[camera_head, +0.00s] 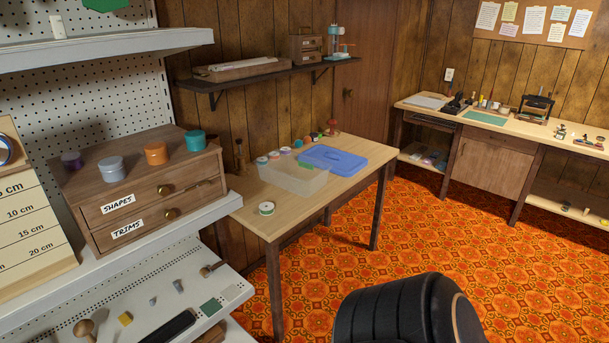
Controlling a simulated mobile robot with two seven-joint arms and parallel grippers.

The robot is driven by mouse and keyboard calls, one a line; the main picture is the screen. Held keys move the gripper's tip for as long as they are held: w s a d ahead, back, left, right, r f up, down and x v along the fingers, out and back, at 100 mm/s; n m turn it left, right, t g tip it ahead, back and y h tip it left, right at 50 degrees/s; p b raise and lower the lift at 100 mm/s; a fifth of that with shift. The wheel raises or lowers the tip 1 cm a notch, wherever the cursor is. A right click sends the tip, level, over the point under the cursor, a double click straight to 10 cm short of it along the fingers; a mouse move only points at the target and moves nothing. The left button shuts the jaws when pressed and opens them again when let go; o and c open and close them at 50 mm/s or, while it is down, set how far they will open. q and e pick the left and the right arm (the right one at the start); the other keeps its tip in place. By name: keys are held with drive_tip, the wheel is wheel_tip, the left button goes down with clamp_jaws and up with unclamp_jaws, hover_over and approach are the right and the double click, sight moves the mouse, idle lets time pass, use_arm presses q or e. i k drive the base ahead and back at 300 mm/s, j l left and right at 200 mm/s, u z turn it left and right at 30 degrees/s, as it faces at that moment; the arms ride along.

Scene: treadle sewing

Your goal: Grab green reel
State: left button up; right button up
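A small reel (266,208) with white ends and a green band lies near the front left of the wooden table (335,187). It stands apart from the other things there. Behind it is a clear plastic box (293,178) with several coloured-topped reels showing at its back edge. A blue lid (333,159) lies to the right of the box. Neither of my grippers is in view.
A white shelf unit on the left holds a wooden drawer box (150,190) with several coloured spools on top, including a teal one (195,140). A long workbench (480,115) stands at the far right. Patterned orange floor (410,225) lies open between.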

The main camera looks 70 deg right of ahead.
sight(266, 208)
drive_tip(key=z, duration=1.9)
drive_tip(key=u, duration=0.35)
drive_tip(key=i+l+u, duration=0.25)
drive_tip(key=u, duration=0.15)
drive_tip(key=i+l+u, duration=0.15)
drive_tip(key=l+u, duration=0.25)
drive_tip(key=i+l, duration=0.1)
drive_tip(key=l, duration=0.2)
drive_tip(key=i+l+u, duration=0.15)
drive_tip(key=l, duration=0.45)
drive_tip(key=i+u, duration=0.05)
